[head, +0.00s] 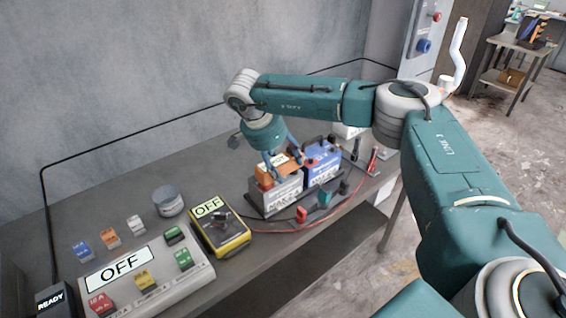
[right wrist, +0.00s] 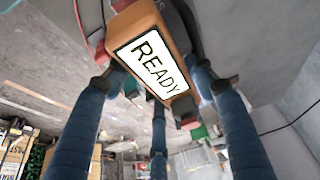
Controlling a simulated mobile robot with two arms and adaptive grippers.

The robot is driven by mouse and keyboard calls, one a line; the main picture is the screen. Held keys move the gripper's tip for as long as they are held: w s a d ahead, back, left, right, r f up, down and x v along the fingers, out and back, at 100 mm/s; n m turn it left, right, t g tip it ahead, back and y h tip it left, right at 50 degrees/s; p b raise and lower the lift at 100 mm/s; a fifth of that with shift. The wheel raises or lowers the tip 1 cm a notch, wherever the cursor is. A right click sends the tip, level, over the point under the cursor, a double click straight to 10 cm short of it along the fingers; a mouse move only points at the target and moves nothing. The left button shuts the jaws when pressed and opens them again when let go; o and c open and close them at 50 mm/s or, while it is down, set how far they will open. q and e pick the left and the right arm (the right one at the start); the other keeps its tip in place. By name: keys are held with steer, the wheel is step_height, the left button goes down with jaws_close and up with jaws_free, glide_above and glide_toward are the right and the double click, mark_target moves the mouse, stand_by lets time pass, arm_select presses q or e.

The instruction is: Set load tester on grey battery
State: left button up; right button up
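The load tester (head: 268,178) is an orange box at the top of the grey battery (head: 283,192) in the head view. In the right wrist view, the load tester (right wrist: 178,55) shows a white READY display. My right gripper (head: 277,165) points down over the tester. Its blue fingers (right wrist: 157,80) come to the tester's sides; whether they press on it or stand just clear is unclear. The contact between tester and battery is mostly hidden. My left gripper is out of view.
A blue battery (head: 322,168) stands close to the right of the grey one. Red and black clamps and cables (head: 303,214) lie in front. A yellow meter reading OFF (head: 228,238), a grey round tub (head: 168,201) and a switch panel (head: 150,275) stand left on the bench.

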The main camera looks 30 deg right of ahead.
steer(key=o, duration=0.4)
steer(key=shift+r, duration=0.1)
steer(key=shift+c, duration=0.2)
steer(key=shift+s, duration=0.1)
steer(key=v, duration=1.2)
